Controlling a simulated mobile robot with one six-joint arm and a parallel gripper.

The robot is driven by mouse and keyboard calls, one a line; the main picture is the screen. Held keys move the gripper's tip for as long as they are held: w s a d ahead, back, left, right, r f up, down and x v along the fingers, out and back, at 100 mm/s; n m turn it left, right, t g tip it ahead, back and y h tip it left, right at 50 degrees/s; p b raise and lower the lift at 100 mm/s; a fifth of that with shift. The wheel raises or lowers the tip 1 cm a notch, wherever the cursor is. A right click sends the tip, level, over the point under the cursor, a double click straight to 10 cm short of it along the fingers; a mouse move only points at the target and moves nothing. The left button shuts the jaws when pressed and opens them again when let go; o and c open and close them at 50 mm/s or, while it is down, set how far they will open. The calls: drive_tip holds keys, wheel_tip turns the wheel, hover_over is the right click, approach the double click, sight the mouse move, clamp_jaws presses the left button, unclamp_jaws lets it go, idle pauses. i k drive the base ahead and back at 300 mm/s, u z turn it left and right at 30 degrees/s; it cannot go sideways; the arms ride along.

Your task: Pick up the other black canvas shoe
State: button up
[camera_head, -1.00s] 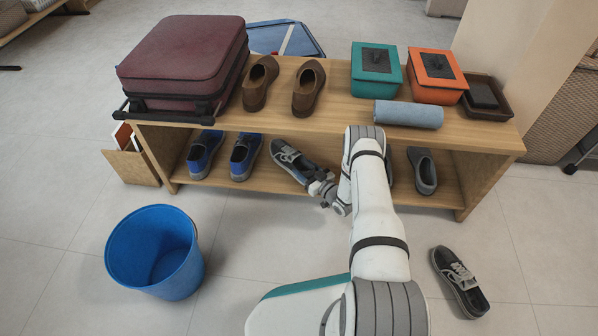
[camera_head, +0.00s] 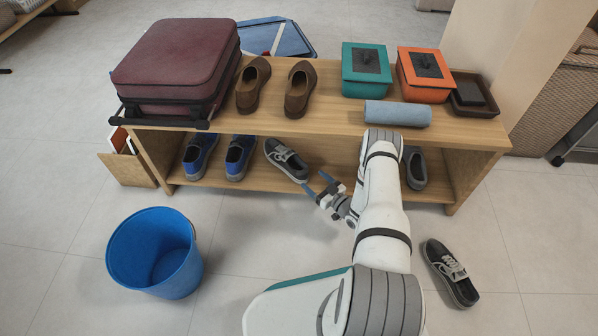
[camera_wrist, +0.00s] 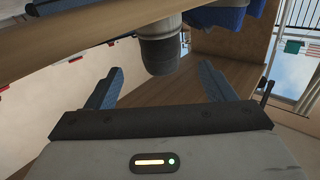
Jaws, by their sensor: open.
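One black canvas shoe (camera_head: 286,160) with grey laces lies on the lower shelf, toe end towards my gripper. Its end also shows in the wrist view (camera_wrist: 160,55), between and beyond my fingers. The other black canvas shoe (camera_head: 451,274) lies on the floor at the lower right, clear of everything. My gripper (camera_head: 318,187) is open and empty, just in front of the shelf shoe, with its fingers (camera_wrist: 160,90) spread apart in the wrist view.
The wooden shelf bench (camera_head: 250,207) holds blue shoes (camera_head: 238,158) on the lower shelf and a grey slip-on (camera_head: 414,168) partly behind my arm. A blue bucket (camera_head: 153,250) stands on the floor at left. Floor around the right shoe is free.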

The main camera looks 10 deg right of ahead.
sight(452, 270)
drive_tip(key=k, duration=1)
